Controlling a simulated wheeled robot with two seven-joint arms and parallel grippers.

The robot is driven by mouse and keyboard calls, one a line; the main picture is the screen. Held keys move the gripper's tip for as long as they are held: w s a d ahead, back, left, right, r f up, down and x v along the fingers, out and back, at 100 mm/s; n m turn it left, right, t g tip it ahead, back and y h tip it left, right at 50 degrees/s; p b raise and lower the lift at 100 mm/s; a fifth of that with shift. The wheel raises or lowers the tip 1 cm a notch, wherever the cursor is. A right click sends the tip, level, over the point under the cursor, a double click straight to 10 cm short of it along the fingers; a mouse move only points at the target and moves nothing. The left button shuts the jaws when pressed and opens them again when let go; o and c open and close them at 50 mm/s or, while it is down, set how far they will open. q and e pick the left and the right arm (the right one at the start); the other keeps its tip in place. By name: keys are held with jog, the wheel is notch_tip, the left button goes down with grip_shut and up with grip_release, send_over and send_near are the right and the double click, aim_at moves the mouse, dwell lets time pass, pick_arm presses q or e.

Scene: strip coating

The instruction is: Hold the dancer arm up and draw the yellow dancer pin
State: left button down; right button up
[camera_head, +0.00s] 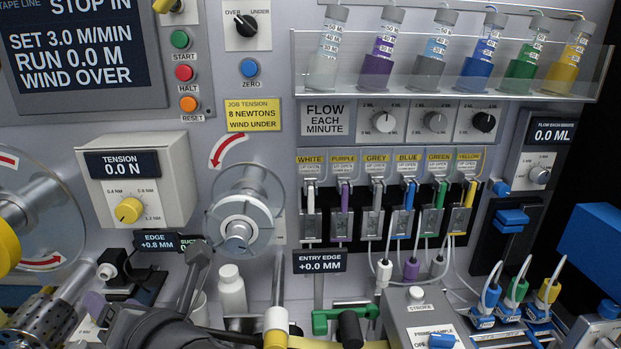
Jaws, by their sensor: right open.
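A white-capped cylinder with a yellow band (276,340) stands at the bottom centre; I cannot tell for sure whether it is the yellow dancer pin. A yellow bar (312,343) runs right from it, partly cut off by the lower edge. A slim grey upright (278,284) rises behind it. I cannot clearly make out which part is the dancer arm.
A white bottle (231,290) stands close by the dark parts. A green bracket (330,320) and a grey stroke box (418,317) stand to the right. A clear-flanged hub (239,228) projects from the panel above. Blue, green and yellow-capped connectors (516,292) crowd the lower right.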

jog(key=w+d+f+m+h, duration=0.2)
jog(key=d+f+h, duration=0.3)
jog(key=f, duration=0.5)
jog(key=w+d+f+m+h, duration=0.1)
jog(key=w+d+f+h, duration=0.1)
jog(key=d+f+h, duration=0.6)
jog(key=shift+w+a+f+y, duration=0.55)
jog(key=shift+w+a+f, duration=0.25)
jog(key=shift+f, duration=0.3)
jog(key=shift+w+a+f+y, duration=0.5)
jog(key=shift+w+a+f, duration=0.25)
jog(key=shift+f, duration=0.3)
jog(key=shift+w+a+f+y, duration=0.55)
jog(key=shift+w+a+f, duration=0.25)
jog(key=shift+f, duration=0.3)
jog(key=shift+d, duration=0.15)
grip_shut()
